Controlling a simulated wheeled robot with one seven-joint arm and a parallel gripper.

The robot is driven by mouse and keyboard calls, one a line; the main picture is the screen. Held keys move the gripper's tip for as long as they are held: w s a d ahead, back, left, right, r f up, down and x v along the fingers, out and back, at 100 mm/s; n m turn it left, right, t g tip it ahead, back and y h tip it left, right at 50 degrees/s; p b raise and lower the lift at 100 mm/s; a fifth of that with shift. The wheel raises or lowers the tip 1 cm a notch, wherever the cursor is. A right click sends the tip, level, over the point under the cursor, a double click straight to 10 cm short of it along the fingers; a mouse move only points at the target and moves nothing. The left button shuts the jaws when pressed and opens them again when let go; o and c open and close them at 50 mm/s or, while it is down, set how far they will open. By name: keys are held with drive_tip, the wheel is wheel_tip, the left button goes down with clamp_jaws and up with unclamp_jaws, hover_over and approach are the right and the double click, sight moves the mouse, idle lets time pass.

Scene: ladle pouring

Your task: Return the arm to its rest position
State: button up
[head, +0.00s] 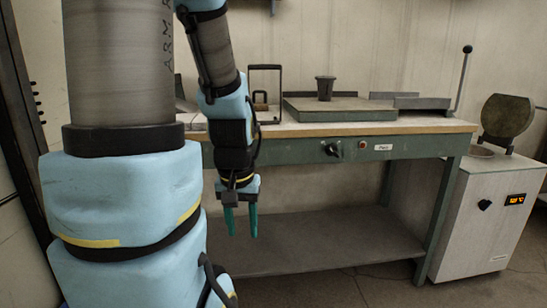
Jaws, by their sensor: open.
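My gripper (241,221) hangs pointing down in front of the workbench, left of the picture's middle. Its two teal fingers are apart with nothing between them. It is below the level of the bench top, with the lower shelf behind it in the picture. My arm comes down from the top of the picture, beside a large grey and light-blue part of my own body at the left.
The workbench (420,126) has a lower shelf (330,238). A lever (462,75) stands at the right end. A white furnace (480,225) with its round lid (507,115) raised stands right.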

wheel_tip(320, 180, up, 20)
drive_tip(key=p, duration=1.7)
